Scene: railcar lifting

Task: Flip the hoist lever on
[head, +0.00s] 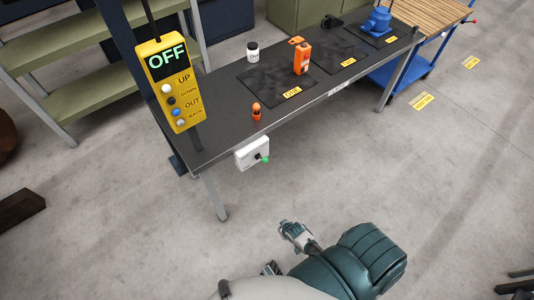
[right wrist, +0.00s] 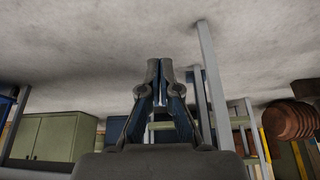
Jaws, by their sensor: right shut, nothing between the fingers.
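The white switch box (head: 249,154) is fixed at the near front edge of the dark table. Its hoist lever (head: 264,159) is short, with a green tip, and sticks out toward the lower right. A yellow hoist control pendant (head: 170,83) hangs at the left and its display reads OFF. My right gripper (head: 287,227) is below and in front of the box, apart from the lever. In the right wrist view its fingers (right wrist: 160,68) are together and empty. The lever cannot be made out in that view. My left gripper is not in view.
The dark table (head: 215,130) holds orange tools (head: 301,58), a small orange item (head: 256,112), a white bottle (head: 252,51) and a blue part (head: 377,21). Its leg (head: 214,194) stands left of my gripper. The floor in front is clear.

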